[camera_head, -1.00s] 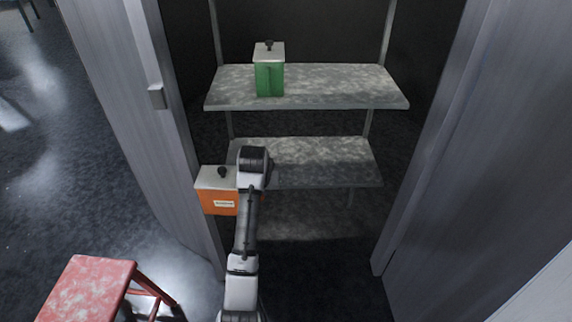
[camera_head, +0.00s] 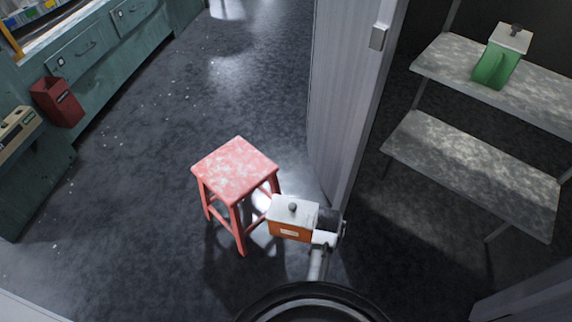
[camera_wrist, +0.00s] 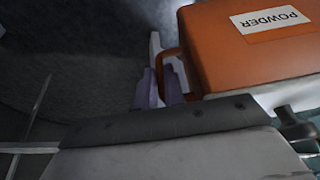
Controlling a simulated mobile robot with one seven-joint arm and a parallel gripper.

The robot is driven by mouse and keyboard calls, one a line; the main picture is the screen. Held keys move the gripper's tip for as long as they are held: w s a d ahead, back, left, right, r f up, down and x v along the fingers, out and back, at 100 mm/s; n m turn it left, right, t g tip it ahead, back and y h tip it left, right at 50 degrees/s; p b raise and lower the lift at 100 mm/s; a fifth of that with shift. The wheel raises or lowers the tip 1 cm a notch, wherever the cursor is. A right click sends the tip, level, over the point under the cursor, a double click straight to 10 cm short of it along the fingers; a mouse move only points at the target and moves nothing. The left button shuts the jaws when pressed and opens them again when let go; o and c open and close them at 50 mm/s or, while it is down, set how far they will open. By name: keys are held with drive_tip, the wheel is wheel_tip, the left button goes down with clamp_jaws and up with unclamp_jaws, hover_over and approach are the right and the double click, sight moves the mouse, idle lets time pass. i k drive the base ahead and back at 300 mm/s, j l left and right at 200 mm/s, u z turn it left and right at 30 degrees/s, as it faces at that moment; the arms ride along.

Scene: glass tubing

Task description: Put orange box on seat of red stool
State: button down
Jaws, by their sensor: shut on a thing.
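The orange box (camera_head: 289,231) has a white lid with a dark knob and a pale label. In the wrist view the orange box (camera_wrist: 240,50) is at the upper right, and its label reads "POWDER". My gripper (camera_wrist: 168,85) is shut on the handle at the box's side. In the head view the box is held up off the floor, in front of and to the right of the red stool. The red stool (camera_head: 235,168) stands upright on the floor, with a worn, empty square seat. The gripper fingers are hidden behind the box and wrist in the head view.
An open cabinet door (camera_head: 345,90) stands just right of the stool. Shelves (camera_head: 470,175) hold a green box (camera_head: 495,67) at the right. Teal counters (camera_head: 95,65) and a red bin (camera_head: 57,101) are at the left. The floor around the stool's left is clear.

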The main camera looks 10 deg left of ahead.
sight(234, 166)
drive_tip(key=i+l, duration=0.25)
drive_tip(key=l, duration=0.15)
drive_tip(key=i+l+u, duration=0.15)
drive_tip(key=u, duration=1.2)
